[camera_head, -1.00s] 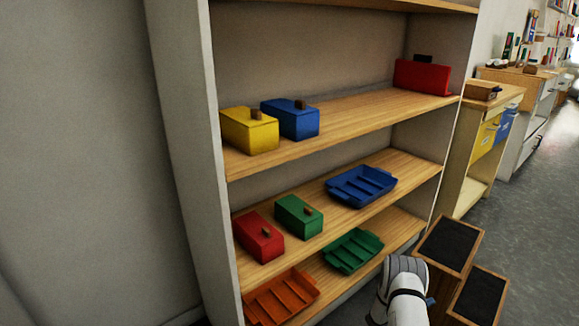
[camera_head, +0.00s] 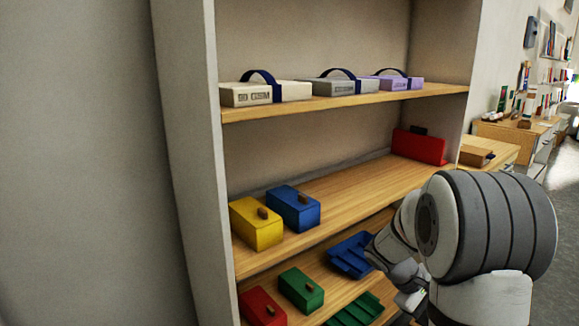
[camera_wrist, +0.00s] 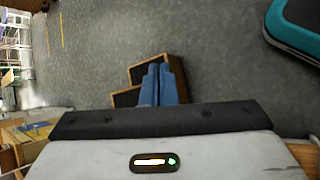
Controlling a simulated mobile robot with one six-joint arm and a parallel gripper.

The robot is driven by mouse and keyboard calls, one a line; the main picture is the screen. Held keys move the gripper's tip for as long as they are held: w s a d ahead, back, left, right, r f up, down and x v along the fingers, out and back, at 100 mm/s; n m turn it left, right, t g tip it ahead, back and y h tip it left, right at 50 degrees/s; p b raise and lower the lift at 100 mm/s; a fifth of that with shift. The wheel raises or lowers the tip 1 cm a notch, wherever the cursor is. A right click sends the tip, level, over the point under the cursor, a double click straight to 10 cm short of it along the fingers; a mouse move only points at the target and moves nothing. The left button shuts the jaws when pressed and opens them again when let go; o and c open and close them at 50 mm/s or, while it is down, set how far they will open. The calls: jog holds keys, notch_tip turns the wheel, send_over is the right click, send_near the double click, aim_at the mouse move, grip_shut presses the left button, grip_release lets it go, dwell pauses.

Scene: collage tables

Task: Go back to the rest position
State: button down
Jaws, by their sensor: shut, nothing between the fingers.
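My gripper (camera_wrist: 159,72) shows in the wrist view as two blue fingers side by side. They are shut with nothing between them, pointing over the grey floor and in front of dark-topped wooden blocks (camera_wrist: 174,68). In the head view my arm bulks large at the lower right, in front of the shelf unit (camera_head: 190,180). I cannot make out the fingers clearly there.
Boxes with strap handles (camera_head: 250,94) stand on the upper shelf. Yellow (camera_head: 257,224), blue (camera_head: 293,209) and red (camera_head: 418,147) boxes stand below. A blue tray (camera_head: 350,256) lies lower, partly behind my arm. A teal-rimmed object (camera_wrist: 293,38) lies at the wrist view's upper right.

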jog(key=s+a+r+m+t+y+p, duration=0.4)
jog(key=s+a+r+y+p, duration=0.4)
jog(key=s+a+r, duration=0.8)
notch_tip(320, 180, up, 3)
jog(key=a+m+p, duration=0.1)
jog(key=a+p, duration=0.1)
jog(key=shift+s+a+f+t+y, duration=0.2)
jog(key=shift+s+a+t+y, duration=0.1)
jog(key=shift+s+a+t, duration=0.1)
jog(key=c, duration=2.1)
grip_release()
jog(key=shift+c, duration=0.2)
dwell(0.7)
